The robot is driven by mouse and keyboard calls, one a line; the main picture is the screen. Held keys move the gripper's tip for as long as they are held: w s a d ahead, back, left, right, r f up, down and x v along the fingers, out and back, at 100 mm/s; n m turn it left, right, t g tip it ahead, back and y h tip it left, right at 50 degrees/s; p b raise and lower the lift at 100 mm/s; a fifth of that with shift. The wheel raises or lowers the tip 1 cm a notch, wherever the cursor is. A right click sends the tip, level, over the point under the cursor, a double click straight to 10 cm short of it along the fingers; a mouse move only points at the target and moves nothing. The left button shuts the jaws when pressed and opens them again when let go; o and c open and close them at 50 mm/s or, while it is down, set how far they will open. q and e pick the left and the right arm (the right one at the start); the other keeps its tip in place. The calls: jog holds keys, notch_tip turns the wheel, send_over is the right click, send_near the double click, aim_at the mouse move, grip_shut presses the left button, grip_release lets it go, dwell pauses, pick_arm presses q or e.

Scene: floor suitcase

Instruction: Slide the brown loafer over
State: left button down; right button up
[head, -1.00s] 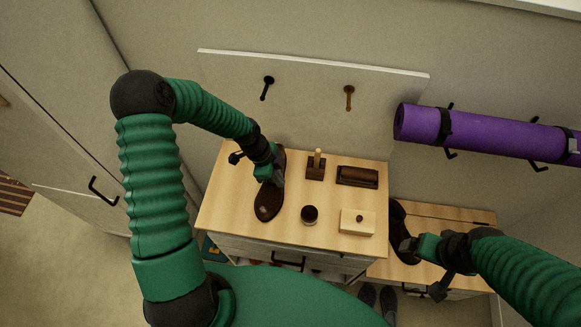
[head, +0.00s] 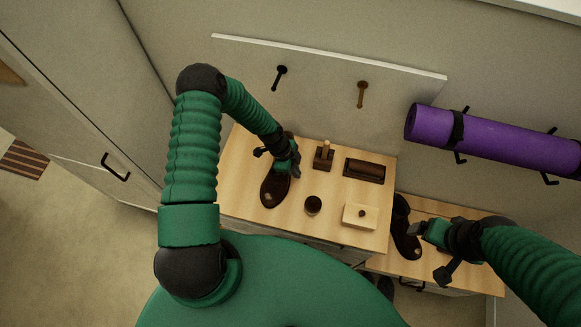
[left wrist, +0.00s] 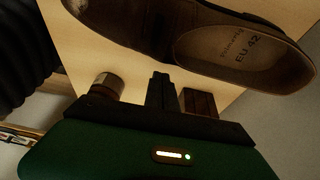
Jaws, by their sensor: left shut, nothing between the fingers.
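The brown loafer (head: 271,192) lies on the left part of the light wooden top, its toe toward me. My left gripper (head: 295,171) is shut and empty, low beside the loafer's right side; part of the shoe is hidden behind my wrist. In the left wrist view the loafer (left wrist: 245,55) crosses the top, its insole marked "EU 42". The shut fingers (left wrist: 161,84) point at its side; I cannot tell if they touch. A second dark shoe (head: 401,212) lies on the lower bench at right. My right gripper (head: 416,229) is beside it; its jaw state is unclear.
On the wooden top (head: 240,160) are a dark round jar (head: 313,205), a pale box with a knob (head: 360,215), a brush (head: 365,171) and a block with a light peg (head: 323,157). A purple rolled mat (head: 490,138) hangs on the wall.

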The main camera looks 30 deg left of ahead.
pick_arm(q)
jog(key=shift+s+a+r+p, duration=0.3)
jog(key=shift+s+a, duration=0.2)
jog(key=shift+a, duration=0.3)
jog(key=shift+s+a+f, duration=0.1)
jog(key=shift+a, duration=0.15)
jog(key=shift+f, duration=0.1)
jog(key=shift+a+f, duration=0.1)
jog(key=a+b, duration=0.1)
jog(key=a, duration=0.1)
jog(key=s+a+b, duration=0.1)
jog(key=a+b, duration=0.1)
jog(key=a, duration=0.1)
jog(key=shift+s+f, duration=0.1)
jog(key=shift+f, duration=0.05)
jog(key=s+a+b, duration=0.1)
jog(key=a, duration=0.2)
jog(key=a+b, duration=0.1)
jog(key=a, duration=0.3)
jog(key=s+a+b, duration=0.1)
jog(key=a, duration=0.2)
jog(key=shift+s+a+r, duration=0.25)
jog(key=shift+s+a, duration=0.05)
jog(key=shift+s, duration=0.05)
pick_arm(e)
jog(key=f, duration=0.4)
jog(key=shift+s+f, duration=0.35)
jog(key=shift+f, duration=0.05)
